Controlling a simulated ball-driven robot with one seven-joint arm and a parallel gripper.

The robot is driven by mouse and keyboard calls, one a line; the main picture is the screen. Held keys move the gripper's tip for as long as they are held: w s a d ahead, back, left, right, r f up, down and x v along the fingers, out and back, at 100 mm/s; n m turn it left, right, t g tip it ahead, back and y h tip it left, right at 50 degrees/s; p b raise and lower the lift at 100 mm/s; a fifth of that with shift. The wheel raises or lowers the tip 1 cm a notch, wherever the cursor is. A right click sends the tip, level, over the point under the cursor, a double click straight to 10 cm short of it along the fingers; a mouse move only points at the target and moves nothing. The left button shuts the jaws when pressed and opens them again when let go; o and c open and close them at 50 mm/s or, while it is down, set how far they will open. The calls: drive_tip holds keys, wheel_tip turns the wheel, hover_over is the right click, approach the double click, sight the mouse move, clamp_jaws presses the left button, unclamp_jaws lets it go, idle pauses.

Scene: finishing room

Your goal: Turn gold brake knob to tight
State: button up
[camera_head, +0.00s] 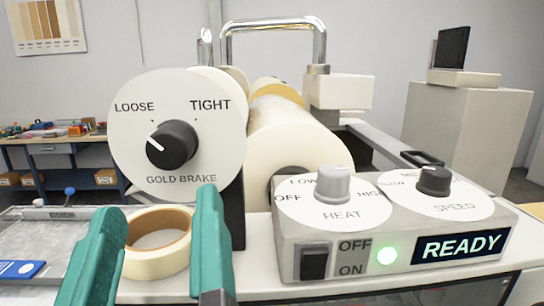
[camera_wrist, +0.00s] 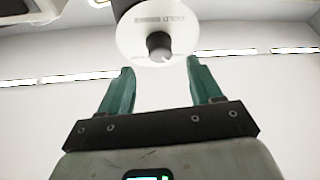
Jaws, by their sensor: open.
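The gold brake knob (camera_head: 172,145) is a black round knob on a white dial plate (camera_head: 215,150) marked LOOSE at upper left, TIGHT at upper right and GOLD BRAKE below. Its white pointer line points up and left, toward LOOSE. My gripper (camera_head: 158,204) shows at the lower left with two teal fingers, open and empty, below the knob and apart from it. In the wrist view, the knob (camera_wrist: 159,46) and the dial plate (camera_wrist: 125,42) appear upside down, just beyond the gap between the fingertips (camera_wrist: 160,67). The pointer is not readable there.
A tape roll (camera_head: 150,262) stands behind and between my fingers. Cream rollers (camera_head: 290,135) lie behind the dial. At right, a control box (camera_head: 345,232) carries a grey HEAT knob (camera_head: 333,185), a black SPEED knob (camera_head: 434,181), a rocker switch (camera_head: 314,263), a green light and a READY display.

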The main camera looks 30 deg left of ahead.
sight(168, 160)
drive_tip(key=p+x, duration=0.1)
drive_tip(key=x, duration=0.5)
drive_tip(key=shift+w+r+p, duration=0.1)
drive_tip(key=shift+r+p, duration=0.05)
drive_tip(key=shift+p, duration=0.2)
drive_tip(key=shift+a, duration=0.1)
drive_tip(key=c, duration=1)
drive_tip(key=shift+c, duration=0.2)
